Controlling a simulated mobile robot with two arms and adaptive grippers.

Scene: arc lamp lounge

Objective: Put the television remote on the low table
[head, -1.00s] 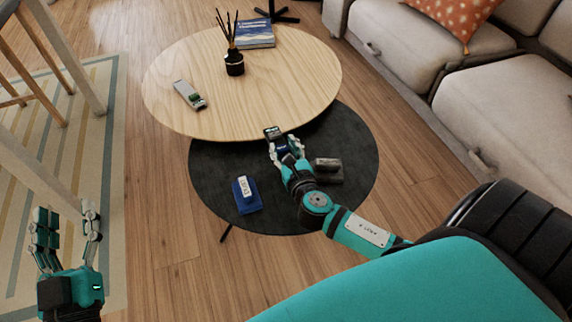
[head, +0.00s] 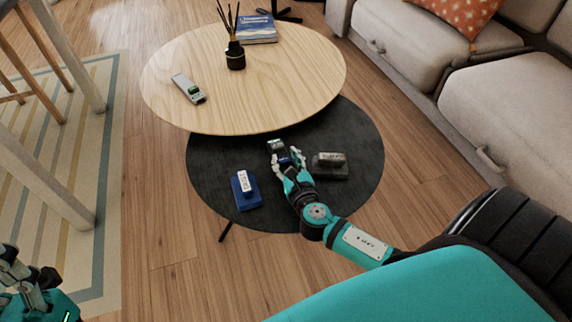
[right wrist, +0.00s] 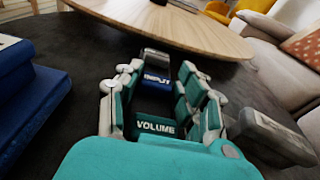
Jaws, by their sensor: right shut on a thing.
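My right gripper (head: 288,162) is shut on a dark, slim thing, apparently the television remote (head: 275,145). In the right wrist view the remote (right wrist: 156,78) lies between the fingers (right wrist: 158,100), with a grey far end, a blue "INPUT" band and a green "VOLUME" band. It is over the round black lower table (head: 215,165), just in front of the pale wooden table's (head: 290,85) edge. I cannot tell whether it touches the black top. My left gripper (head: 14,268) is partly cut off at the lower left corner; its opening is unclear.
On the black table, a blue block with a white labelled part (head: 246,192) stands left of the gripper and a grey block (head: 330,168) right. The wooden table bears a grey-and-green device (head: 188,88), a reed diffuser (head: 235,58) and a blue book (head: 256,28). A sofa (head: 510,105) stands right.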

